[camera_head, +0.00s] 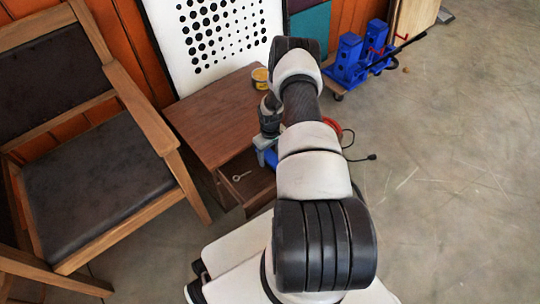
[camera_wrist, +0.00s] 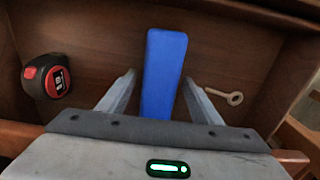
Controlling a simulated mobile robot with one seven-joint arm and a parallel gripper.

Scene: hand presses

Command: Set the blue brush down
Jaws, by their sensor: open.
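The blue brush (camera_wrist: 164,72) shows in the wrist view as a long, plain blue block. It lies within a brown wooden drawer (camera_wrist: 225,50). My gripper (camera_wrist: 159,78) is open, with one finger on each side of the brush and a visible gap on both sides. The near end of the brush is hidden behind the gripper body. In the head view my gripper (camera_head: 266,146) is over the open drawer (camera_head: 246,190) of the brown cabinet, partly hidden by my arm.
A red and black tape measure (camera_wrist: 46,76) lies left in the drawer, and a pale key-shaped piece (camera_wrist: 224,96) right. The cabinet top (camera_head: 215,112) holds a yellow tin (camera_head: 260,77). A wooden chair (camera_head: 95,165) stands left; blue equipment (camera_head: 350,60) stands behind. Floor at right is mostly clear.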

